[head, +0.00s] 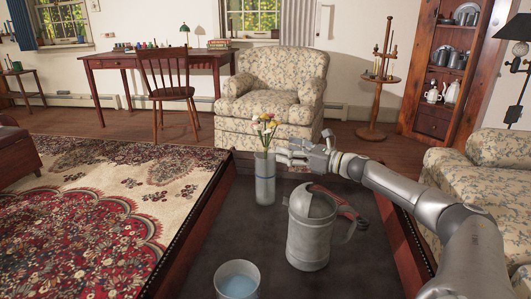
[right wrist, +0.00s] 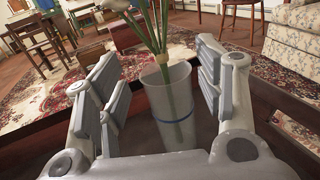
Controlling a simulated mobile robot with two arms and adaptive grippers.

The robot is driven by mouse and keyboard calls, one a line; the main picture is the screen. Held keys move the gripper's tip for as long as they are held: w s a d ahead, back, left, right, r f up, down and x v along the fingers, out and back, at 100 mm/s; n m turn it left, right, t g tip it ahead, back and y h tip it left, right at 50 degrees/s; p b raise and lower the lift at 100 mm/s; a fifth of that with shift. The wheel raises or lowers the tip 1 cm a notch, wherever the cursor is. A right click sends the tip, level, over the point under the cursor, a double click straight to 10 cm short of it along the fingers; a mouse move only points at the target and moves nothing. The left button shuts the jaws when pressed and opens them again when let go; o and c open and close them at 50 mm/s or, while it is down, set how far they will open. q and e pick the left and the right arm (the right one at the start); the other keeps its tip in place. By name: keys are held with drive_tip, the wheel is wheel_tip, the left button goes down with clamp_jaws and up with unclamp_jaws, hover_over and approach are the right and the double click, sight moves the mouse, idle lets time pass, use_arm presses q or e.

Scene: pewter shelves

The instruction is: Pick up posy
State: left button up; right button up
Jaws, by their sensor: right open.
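The posy (head: 265,130) is a small bunch of yellow and pink flowers standing in a tall pale vase (head: 265,178) with a blue band, on the dark tabletop. In the right wrist view, the green stems of the posy (right wrist: 154,28) rise out of the vase (right wrist: 172,105). My right gripper (head: 282,152) is beside the vase, at its right, near the rim. In the right wrist view my right gripper (right wrist: 160,85) is open, with its fingers on either side of the vase and stems. No grip on them shows. My left gripper is not in view.
A grey metal pitcher (head: 308,232) stands on the table (head: 225,222) below my right arm, with a red-handled item beside it. A cup of bluish liquid (head: 237,281) is at the near edge. A floral armchair (head: 270,95) stands behind the table.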

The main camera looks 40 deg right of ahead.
drive_tip(key=b+x, duration=0.1)
drive_tip(key=x, duration=0.6)
idle(0.6)
drive_tip(key=shift+w+a, duration=0.1)
